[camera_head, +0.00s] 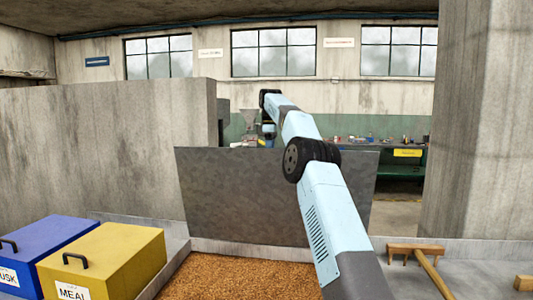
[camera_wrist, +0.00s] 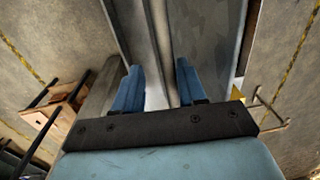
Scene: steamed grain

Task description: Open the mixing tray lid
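A large dark grey panel (camera_head: 235,200), which looks like the mixing tray lid, stands nearly upright behind the brown grain (camera_head: 235,275) in the tray, so the grain is uncovered in front. My arm reaches over the panel's top edge. My gripper (camera_head: 268,140) shows small at that edge, partly hidden behind it. In the wrist view my gripper (camera_wrist: 158,85) has its two blue fingers apart. A grey metal surface (camera_wrist: 212,35) and a pale strip lie beyond the fingers. I cannot tell whether anything touches them.
A blue bin (camera_head: 45,250) and a yellow bin (camera_head: 110,258), both with handles, stand left of the tray. A wooden rake-like tool (camera_head: 425,262) lies at the right. A concrete wall (camera_head: 110,150) stands at left and a pillar (camera_head: 480,120) at right. A workbench is farther back.

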